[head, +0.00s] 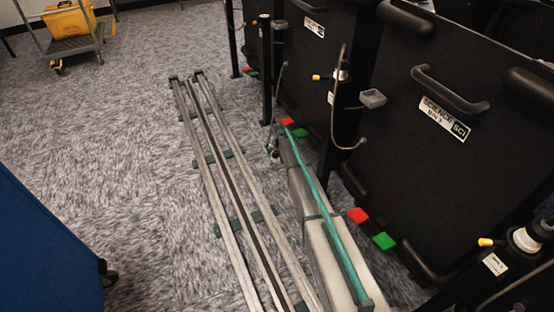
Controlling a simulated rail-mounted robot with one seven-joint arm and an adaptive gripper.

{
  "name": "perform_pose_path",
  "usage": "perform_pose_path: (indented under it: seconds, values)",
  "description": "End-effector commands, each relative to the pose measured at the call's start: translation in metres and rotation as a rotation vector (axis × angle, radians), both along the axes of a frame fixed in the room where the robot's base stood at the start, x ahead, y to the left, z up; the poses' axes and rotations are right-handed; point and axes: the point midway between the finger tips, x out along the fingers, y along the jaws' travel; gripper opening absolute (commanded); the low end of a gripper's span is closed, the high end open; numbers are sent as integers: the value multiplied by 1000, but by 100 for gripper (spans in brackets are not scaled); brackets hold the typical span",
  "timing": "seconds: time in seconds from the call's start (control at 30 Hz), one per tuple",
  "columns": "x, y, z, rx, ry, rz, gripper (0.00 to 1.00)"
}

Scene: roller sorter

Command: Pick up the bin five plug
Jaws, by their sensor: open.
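My gripper is not in this view. No plug can be clearly identified as the bin five plug, as the small labels are too small to read. A pale and dark cylindrical fitting with a thin cable (341,72) sits on a black post beside the middle bin, with a yellow tip (317,77) at its left. A similar larger fitting (527,238) stands at the lower right, with a yellow tip (487,242) and a small white label (495,264). A black bin (490,70) at the right has a white "SCIENCE" label (445,118); its number is unclear.
Parallel metal rails (205,150) run along the carpet (110,160). A pale beam with a teal strip (318,190) lies beside the bins. Red pads (358,215) and green pads (384,241) stick out. A blue cabinet (45,250) and a cart (75,45) stand left.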

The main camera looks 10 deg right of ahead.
Motion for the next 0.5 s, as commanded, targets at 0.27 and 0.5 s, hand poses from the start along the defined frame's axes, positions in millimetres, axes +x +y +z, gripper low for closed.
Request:
perform_pose_path:
  seconds: [0.27,0.5]
  values:
    - [9,1,-20,0,0,0,71]
    - [22,4,-48,0,0,0,71]
